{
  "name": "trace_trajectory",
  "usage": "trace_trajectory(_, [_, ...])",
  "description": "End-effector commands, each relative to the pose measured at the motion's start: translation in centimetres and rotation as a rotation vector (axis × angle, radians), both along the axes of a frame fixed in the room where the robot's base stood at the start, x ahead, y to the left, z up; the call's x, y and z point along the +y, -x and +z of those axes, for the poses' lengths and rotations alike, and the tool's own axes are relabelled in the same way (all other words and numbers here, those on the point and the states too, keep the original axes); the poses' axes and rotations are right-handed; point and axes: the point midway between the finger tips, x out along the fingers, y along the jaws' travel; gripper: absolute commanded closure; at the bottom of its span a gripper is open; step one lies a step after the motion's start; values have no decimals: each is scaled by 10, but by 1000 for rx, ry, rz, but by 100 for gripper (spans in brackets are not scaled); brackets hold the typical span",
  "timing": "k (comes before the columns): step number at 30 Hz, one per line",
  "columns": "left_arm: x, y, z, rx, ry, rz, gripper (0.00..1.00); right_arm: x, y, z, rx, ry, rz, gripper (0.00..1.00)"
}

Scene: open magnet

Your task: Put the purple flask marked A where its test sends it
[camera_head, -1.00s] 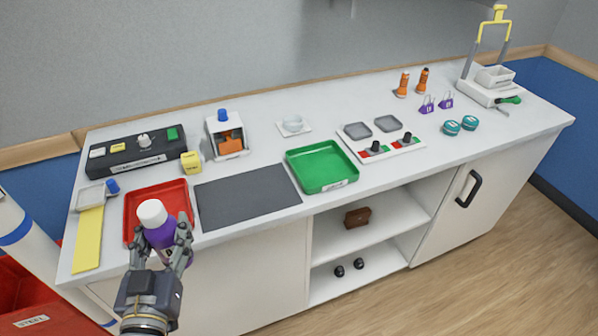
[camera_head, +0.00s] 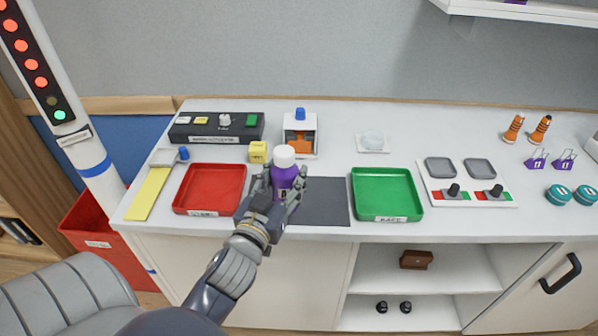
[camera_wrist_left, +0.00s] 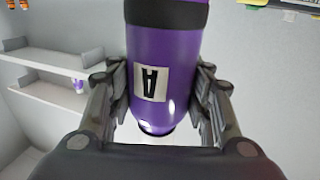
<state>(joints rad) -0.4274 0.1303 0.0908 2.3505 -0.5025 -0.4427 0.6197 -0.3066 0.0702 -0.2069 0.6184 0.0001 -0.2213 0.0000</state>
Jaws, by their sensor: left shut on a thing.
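The purple flask (camera_head: 284,176) has a white cap and is held upright in my left gripper (camera_head: 280,190). In the left wrist view the flask (camera_wrist_left: 165,70) shows a pale label with the letter A, and the fingers of the left gripper (camera_wrist_left: 160,105) close on its two sides. I cannot tell the flask's height above the mat. My right gripper is not in view.
A black panel (camera_head: 190,133), a yellow block (camera_head: 258,152) and a white device with orange inside (camera_head: 300,135) stand behind. A light column (camera_head: 45,75) stands at left above a red bin (camera_head: 85,225). A switch panel (camera_head: 437,197) lies right of the green tray.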

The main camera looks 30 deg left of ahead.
Motion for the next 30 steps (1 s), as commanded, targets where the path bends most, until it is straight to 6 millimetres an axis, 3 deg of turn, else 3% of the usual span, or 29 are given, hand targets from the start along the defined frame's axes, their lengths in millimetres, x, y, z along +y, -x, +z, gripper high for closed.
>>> trace_trajectory(3, [6,-31,2,-3,-3,-2,85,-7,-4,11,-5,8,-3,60])
trace_trajectory(9, [13,-61,-3,-3,-2,-1,85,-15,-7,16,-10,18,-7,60])
trace_trajectory(13, [15,-66,-9,0,1,-1,85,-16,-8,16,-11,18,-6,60])
trace_trajectory(20, [14,-66,-38,0,2,-1,85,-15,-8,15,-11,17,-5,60])
trace_trajectory(30, [14,-66,-42,-1,1,-2,85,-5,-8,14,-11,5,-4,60])
